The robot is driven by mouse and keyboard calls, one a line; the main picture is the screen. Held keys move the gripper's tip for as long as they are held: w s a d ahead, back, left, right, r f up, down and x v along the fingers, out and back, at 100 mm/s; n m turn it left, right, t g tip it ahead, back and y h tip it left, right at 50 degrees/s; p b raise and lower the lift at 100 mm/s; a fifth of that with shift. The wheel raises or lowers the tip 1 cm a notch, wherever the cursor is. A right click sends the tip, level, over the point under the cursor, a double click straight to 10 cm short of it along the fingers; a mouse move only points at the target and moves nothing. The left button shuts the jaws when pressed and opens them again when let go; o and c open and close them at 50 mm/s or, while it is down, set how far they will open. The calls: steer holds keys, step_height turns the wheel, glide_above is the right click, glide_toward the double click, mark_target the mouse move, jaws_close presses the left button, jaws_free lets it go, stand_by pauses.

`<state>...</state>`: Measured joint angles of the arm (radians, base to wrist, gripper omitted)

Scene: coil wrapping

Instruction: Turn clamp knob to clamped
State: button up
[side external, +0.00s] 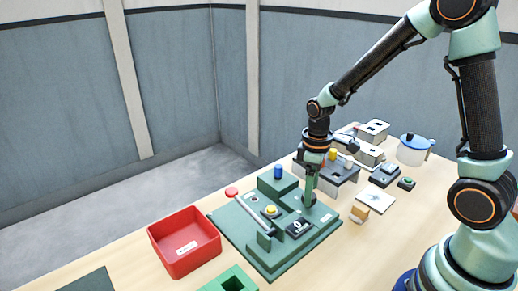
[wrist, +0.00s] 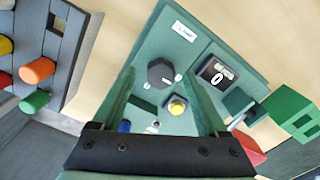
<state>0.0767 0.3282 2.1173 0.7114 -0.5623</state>
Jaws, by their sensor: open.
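The clamp knob (wrist: 160,73) is a dark, faceted knob on the green fixture (wrist: 205,38). In the wrist view it lies between and beyond the two green fingers of my gripper (wrist: 161,82), which are open and apart. I cannot tell whether the fingers touch it or stand just above it. Small white marks sit beside the knob, too small to read. In the side view my gripper (side external: 308,201) points down over the right part of the green fixture (side external: 262,252), and the knob is hidden behind or under the fingers.
A yellow button (wrist: 178,105) and a black display reading 0 (wrist: 215,75) sit near the knob. A blue cylinder (side external: 278,172) stands on the fixture. A red bin (side external: 185,245) and green block (side external: 230,280) lie left; a grey box with coloured pegs (side external: 340,174) stands behind.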

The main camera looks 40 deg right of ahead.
step_height(320, 180, up, 11)
stand_by(0.3)
steer(key=shift+r, duration=0.15)
steer(key=s+a+r+m+t, duration=0.2)
steer(key=s+r+m+t, duration=0.3)
steer(key=s+r, duration=0.1)
steer(key=shift+s+a+r+m+t, duration=0.3)
steer(key=shift+s+a+r+t, duration=0.05)
steer(key=shift+s+r+t, duration=0.1)
steer(key=shift+c, duration=0.3)
